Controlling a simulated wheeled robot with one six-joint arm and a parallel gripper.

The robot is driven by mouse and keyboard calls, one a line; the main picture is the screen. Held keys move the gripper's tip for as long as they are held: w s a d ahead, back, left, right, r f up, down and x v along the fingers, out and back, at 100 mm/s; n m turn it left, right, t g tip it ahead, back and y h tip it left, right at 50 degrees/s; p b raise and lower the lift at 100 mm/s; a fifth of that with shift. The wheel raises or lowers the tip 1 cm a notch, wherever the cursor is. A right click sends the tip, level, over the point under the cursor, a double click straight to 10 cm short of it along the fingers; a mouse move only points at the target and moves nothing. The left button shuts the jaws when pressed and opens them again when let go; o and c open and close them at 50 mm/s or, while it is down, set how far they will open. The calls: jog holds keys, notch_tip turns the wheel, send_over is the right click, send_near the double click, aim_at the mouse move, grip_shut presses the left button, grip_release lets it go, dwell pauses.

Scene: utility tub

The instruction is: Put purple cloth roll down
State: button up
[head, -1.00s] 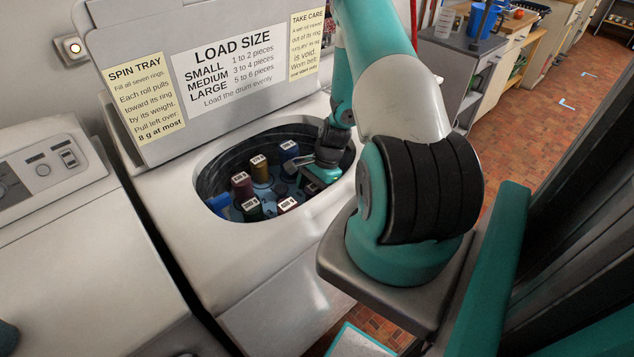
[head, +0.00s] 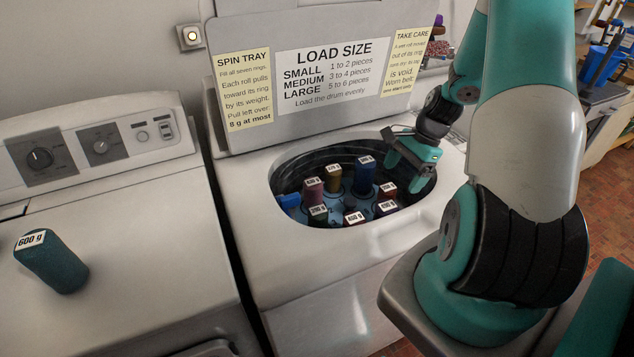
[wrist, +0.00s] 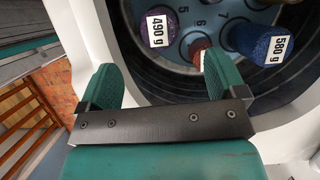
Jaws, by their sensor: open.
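The purple cloth roll (wrist: 158,30), labelled 490 g, stands in the spin tray inside the drum, apart from my fingers in the wrist view. In the head view its label (head: 386,206) shows at the tray's front right; most of its side is hidden. I cannot tell how well it sits in its ring. My gripper (wrist: 160,68) is open and empty, with nothing between its fingers. In the head view my gripper (head: 412,160) is over the right part of the drum opening. The blue 580 g roll (head: 365,178) and a reddish roll (wrist: 199,50) stand near the purple one.
A teal 600 g roll (head: 52,265) is on the left machine's lid (head: 130,290). The white tub rim (head: 262,225) surrounds the drum. The raised lid (head: 235,60) stands behind.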

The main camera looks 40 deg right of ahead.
jog(key=w+a+r+n, duration=0.3)
jog(key=a+r+n, duration=0.35)
jog(key=a, duration=0.35)
jog(key=w+a+r+n, duration=0.2)
jog(key=a+r+n, duration=0.5)
jog(key=a, duration=0.4)
jog(key=s+a+r+n, duration=0.5)
jog(key=s+a+n, duration=0.2)
jog(key=a, duration=0.1)
jog(key=s+a+r+n+g, duration=0.1)
jog(key=s+a+r+n, duration=0.4)
jog(key=s+a+n, duration=0.2)
jog(key=shift+s+a+r, duration=0.25)
jog(key=shift+s+a, duration=0.25)
jog(key=shift+a, duration=0.6)
jog(key=shift+c, duration=0.3)
